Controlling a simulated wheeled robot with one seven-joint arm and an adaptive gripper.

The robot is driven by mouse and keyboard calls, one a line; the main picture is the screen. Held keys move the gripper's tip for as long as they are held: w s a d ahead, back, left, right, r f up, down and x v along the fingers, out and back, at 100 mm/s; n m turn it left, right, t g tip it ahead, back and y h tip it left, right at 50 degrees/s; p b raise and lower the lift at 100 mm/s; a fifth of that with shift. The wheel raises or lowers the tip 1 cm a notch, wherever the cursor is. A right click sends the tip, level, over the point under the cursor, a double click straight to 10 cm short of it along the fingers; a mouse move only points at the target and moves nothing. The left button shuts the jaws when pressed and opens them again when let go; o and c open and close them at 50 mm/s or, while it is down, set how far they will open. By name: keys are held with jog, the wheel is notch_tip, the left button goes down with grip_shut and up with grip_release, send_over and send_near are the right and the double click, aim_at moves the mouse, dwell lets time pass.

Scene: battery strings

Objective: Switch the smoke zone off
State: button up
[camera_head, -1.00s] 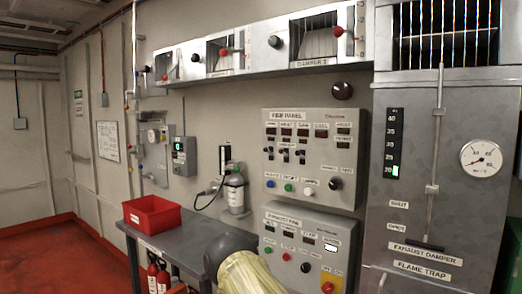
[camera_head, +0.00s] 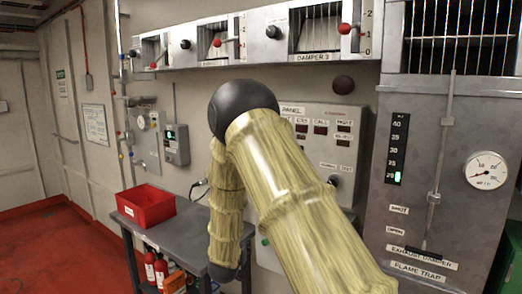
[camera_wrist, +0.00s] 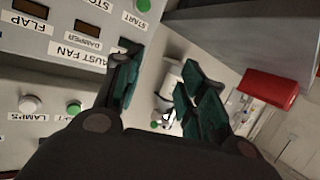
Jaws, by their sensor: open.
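The grey fire panel (camera_head: 345,158) hangs on the back wall in the head view. My arm covers its left and lower parts, and the zone switches are hidden. My gripper (camera_wrist: 163,88) is open and empty in the wrist view, its two dark green fingers apart. It is hidden behind my arm in the head view. The wrist view is upside down. It shows the fire panel's lower edge (camera_wrist: 50,118) at lower left with a white lamps button (camera_wrist: 30,104) and a green button (camera_wrist: 74,108). No smoke zone switch is visible.
The exhaust fan panel (camera_wrist: 60,22) is at upper left in the wrist view. A red bin (camera_head: 145,206) stands on a grey bench (camera_head: 178,238). The exhaust damper cabinet (camera_head: 430,200) is at right. Damper boxes with red-knobbed levers (camera_head: 345,28) run along the top.

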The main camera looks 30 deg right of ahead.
jog(key=w+d+r+m+h+p, duration=0.1)
jog(key=w+d+r+m+h, duration=0.15)
jog(key=r, duration=0.85)
jog(key=w+d+r+m+h+p, duration=0.1)
jog(key=d+r+m, duration=0.15)
jog(key=r, duration=0.85)
jog(key=w+d+r+m+h+p, duration=0.1)
jog(key=w+d+r+h+p, duration=0.15)
jog(key=r, duration=0.85)
jog(key=p+x, duration=0.3)
jog(key=x, duration=0.7)
jog(key=shift+d+f+g, duration=0.4)
jog(key=shift+d+f, duration=0.05)
jog(key=shift+f, duration=0.25)
grip_shut()
